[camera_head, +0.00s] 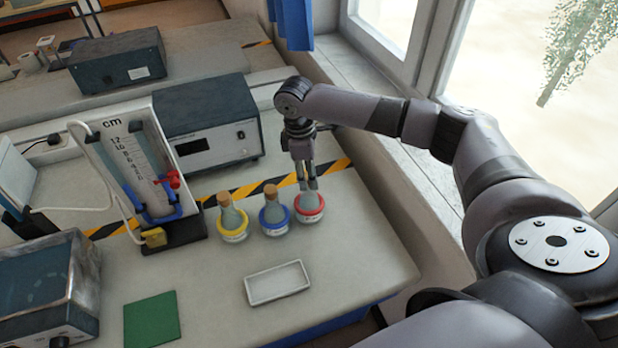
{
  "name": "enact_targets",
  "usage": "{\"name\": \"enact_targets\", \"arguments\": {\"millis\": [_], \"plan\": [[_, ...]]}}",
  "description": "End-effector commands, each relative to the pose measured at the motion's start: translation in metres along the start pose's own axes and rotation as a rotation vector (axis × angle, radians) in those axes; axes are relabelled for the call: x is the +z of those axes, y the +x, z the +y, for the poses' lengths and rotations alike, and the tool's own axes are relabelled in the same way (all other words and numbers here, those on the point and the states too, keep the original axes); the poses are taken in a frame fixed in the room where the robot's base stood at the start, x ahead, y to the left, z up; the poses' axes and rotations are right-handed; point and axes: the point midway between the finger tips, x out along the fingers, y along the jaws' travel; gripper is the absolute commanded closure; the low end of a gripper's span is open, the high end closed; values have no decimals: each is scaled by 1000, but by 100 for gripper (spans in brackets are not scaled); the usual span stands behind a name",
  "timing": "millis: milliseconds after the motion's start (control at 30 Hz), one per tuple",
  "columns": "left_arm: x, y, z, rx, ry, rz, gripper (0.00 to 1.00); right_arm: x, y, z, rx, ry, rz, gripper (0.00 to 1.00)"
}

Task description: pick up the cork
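Three small flasks stand in a row on the light bench. The left flask (233,225) has a yellow ring and a cork (224,199) in its neck. The middle flask (275,219) has a blue ring and a cork (270,191). The right flask (309,208) has a red ring. My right gripper (308,186) points down directly over the red-ringed flask, its fingertips at the neck. The fingers hide the top of that neck, and no cork shows there. I cannot tell whether they close on anything. My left gripper is out of view.
A white tray (252,298) lies in front of the flasks, and a green mat (152,320) lies front left. A cm-scale manometer (135,167) stands left of the flasks. A grey instrument box (208,122) is behind them. The window wall is right.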

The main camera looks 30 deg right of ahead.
Motion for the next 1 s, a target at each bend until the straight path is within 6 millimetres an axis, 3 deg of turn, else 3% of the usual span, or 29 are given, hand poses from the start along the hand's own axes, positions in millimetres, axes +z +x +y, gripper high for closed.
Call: {"name": "enact_targets", "arguments": {"millis": [300, 667, 867, 1000], "plan": [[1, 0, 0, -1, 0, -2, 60, 0, 0, 0, 0, 0, 0, 84], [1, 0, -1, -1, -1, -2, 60, 0, -2, 0, 1, 0, 1, 85], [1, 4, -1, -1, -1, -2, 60, 2, -17, 1, 2, 0, 2, 85], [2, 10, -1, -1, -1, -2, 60, 4, -43, 1, 3, 0, 5, 85]]}}
